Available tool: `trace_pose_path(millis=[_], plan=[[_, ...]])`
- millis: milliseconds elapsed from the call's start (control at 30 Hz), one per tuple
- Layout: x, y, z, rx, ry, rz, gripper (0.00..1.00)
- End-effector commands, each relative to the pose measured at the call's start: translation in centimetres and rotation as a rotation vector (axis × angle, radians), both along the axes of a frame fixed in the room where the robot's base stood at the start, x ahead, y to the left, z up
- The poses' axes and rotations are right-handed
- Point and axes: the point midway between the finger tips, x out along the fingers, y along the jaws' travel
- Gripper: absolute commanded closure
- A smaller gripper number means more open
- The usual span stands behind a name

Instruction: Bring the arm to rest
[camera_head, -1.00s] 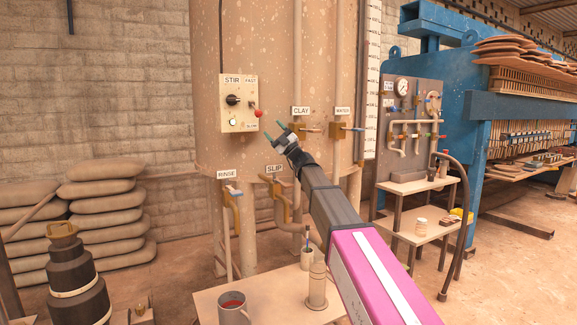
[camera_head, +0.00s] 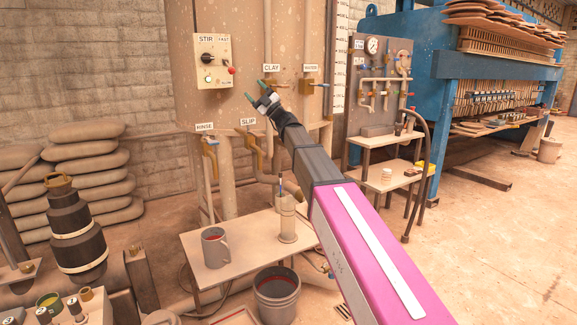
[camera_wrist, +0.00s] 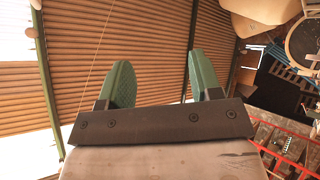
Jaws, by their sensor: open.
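My gripper (camera_head: 256,90) is open and empty, with two green fingertips apart. In the head view it is raised on my outstretched arm, in front of the tank (camera_head: 272,55) and between the stir box and the clay valve in the picture. I cannot tell how far it is from the tank. In the wrist view the open fingers (camera_wrist: 162,85) have nothing between them, with the corrugated roof (camera_wrist: 150,30) behind them.
The stir control box (camera_head: 213,62), clay valve (camera_head: 272,88) and water valve (camera_head: 310,87) are on the tank. Below, a small table (camera_head: 225,262) holds a mug (camera_head: 215,247) and a tan cylinder (camera_head: 287,218). A bucket (camera_head: 277,295) stands in front. Open floor (camera_head: 480,255) lies right.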

Motion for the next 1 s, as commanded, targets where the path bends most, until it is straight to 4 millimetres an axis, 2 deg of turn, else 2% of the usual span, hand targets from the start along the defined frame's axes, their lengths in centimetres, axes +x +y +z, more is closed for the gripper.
trace_pose_path(millis=[267,467,567,667,867,1000], plan=[[-0.6,-0.1,-3.9,-0.077,0.097,0.068,0.41],[-1.4,-0.4,-8.4,-0.161,0.223,0.135,0.41],[-2.0,-0.6,-11.4,-0.216,0.315,0.174,0.41],[-2.9,-1.2,-15.6,-0.287,0.447,0.217,0.41],[-5.8,-3.6,-26.8,-0.448,0.855,0.274,0.41],[-8.5,-6.2,-34.6,-0.530,1.179,0.255,0.41]])
